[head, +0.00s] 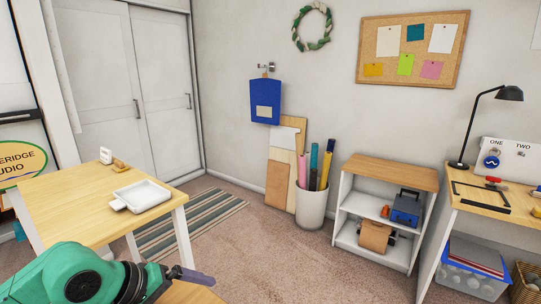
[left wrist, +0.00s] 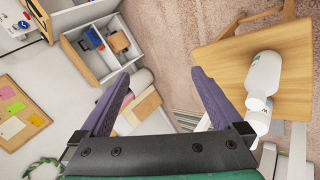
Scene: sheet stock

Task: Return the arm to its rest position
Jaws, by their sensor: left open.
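My left arm comes in at the bottom left of the head view, with its green and black wrist low over a wooden surface. My left gripper (head: 197,277) points to the right there, with a purple-grey finger showing. In the left wrist view my left gripper (left wrist: 158,74) has its two purple fingers spread wide apart, with nothing between them. The fingers touch nothing that I can see. My right arm and gripper are not in view.
A wooden table (head: 66,205) with a white tray (head: 143,195) stands at left. A white shelf unit (head: 378,239) and desk (head: 480,204) stand right. A wooden surface (head: 190,293) lies below my gripper. A white rounded object (left wrist: 264,75) shows in the wrist view. The carpet (head: 270,260) is open.

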